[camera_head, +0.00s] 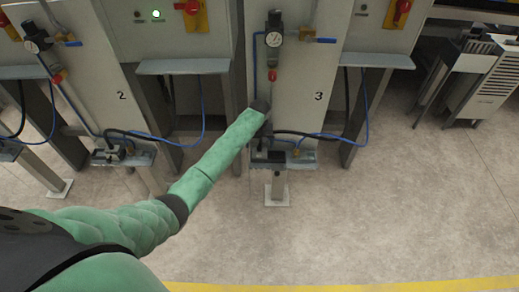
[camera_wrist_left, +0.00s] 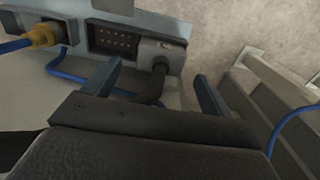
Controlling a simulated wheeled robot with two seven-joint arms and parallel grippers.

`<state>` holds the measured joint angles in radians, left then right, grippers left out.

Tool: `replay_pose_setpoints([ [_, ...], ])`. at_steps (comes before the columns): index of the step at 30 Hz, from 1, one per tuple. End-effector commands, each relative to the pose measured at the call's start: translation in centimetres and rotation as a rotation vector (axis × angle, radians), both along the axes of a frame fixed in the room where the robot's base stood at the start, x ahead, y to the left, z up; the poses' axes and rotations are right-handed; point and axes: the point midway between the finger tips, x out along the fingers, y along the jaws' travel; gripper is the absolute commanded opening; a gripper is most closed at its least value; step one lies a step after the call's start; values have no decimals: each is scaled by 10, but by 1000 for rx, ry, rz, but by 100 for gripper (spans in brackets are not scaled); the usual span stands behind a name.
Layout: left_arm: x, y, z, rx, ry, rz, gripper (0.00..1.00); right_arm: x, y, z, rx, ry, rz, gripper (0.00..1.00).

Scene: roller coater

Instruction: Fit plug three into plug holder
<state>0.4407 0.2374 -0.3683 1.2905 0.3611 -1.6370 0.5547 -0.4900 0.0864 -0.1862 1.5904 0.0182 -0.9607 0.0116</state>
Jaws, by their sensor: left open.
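In the head view my left arm reaches to the station marked 3, with its gripper (camera_head: 263,138) above the small shelf there, partly hidden by the wrist. In the left wrist view the gripper (camera_wrist_left: 158,72) is open, its two blue-grey fingers apart. A grey plug (camera_wrist_left: 162,50) with a thick black cable (camera_wrist_left: 152,88) shows beyond and between the fingertips. The plug sits right beside a dark rectangular multi-pin connector face (camera_wrist_left: 114,41) on the grey holder (camera_wrist_left: 82,12). I cannot tell whether the plug is seated. My right gripper is not in view.
A brass fitting (camera_wrist_left: 45,35) with a blue hose (camera_wrist_left: 72,82) is left of the connector. Station 3's cabinet (camera_head: 319,55), a gauge (camera_head: 274,38) and a ledge (camera_head: 378,61) stand close above. The floor (camera_head: 400,210) in front is clear.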

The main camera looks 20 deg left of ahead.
Motion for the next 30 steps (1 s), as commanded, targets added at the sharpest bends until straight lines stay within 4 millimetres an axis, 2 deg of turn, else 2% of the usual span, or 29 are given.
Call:
replay_pose_setpoints([
  [3, 1, 0, 23, -1, -4, -1, 85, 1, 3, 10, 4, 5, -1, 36],
  [9, 1, 0, 56, 1, -3, 1, 85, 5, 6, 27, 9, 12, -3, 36],
  [15, 0, 0, 73, 1, -1, 1, 85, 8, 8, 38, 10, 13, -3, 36],
  [19, 0, 0, 76, 0, -1, 0, 85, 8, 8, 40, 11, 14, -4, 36],
  [23, -8, -2, 65, -2, 0, -9, 85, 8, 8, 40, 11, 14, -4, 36],
  [25, -19, -5, 49, -7, 0, -22, 85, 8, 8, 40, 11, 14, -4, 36],
  [30, -66, -17, -10, -23, -11, -77, 85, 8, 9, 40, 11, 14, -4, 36],
])
